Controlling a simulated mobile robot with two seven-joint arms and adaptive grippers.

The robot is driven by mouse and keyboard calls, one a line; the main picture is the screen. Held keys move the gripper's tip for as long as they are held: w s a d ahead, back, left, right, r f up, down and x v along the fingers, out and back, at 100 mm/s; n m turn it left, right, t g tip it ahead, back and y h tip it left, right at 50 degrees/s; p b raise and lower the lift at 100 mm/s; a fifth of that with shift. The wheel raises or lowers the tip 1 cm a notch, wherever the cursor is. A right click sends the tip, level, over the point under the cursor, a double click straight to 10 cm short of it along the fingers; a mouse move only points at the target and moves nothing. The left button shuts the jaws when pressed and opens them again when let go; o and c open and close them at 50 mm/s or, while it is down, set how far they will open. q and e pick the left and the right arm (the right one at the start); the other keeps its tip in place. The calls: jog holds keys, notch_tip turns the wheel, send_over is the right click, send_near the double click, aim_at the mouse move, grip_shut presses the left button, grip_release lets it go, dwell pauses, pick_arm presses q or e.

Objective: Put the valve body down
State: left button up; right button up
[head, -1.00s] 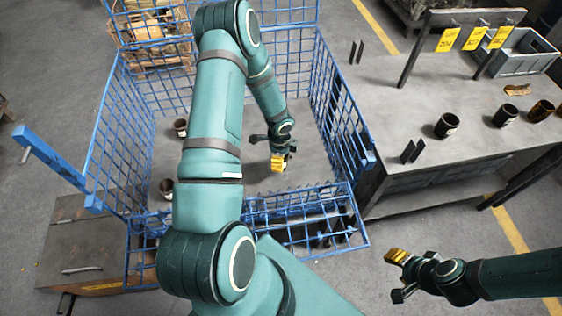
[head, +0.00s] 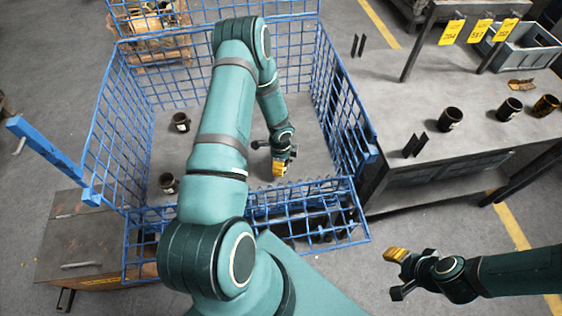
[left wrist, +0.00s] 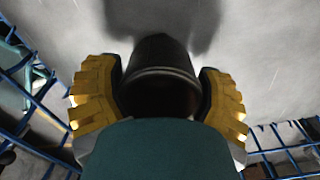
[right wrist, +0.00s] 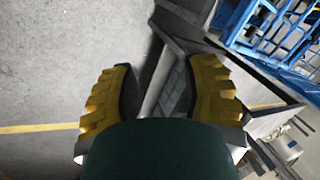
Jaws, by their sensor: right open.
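My left gripper (head: 270,157) is low inside the blue mesh crate (head: 345,110). The left wrist view shows a dark round valve body (left wrist: 160,75) between its two yellow fingers, with both pads against its sides. A dark shadow lies beside it on the crate floor; I cannot tell whether it touches the floor. In the head view the held part is hidden by the gripper. Two similar dark parts, one farther back (head: 181,122) and one nearer (head: 168,183), stand at the crate's left. My right gripper (head: 396,273) is open and empty, outside the crate.
The crate's mesh walls surround my left gripper. Bare crate floor shows between the gripper and the two parts.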

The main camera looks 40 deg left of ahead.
pick_arm(q)
jog(key=o, duration=0.3)
jog(key=shift+r, duration=0.15)
notch_tip(320, 180, up, 12)
jog(key=p, duration=0.2)
jog(key=shift+s, duration=0.1)
dwell(0.6)
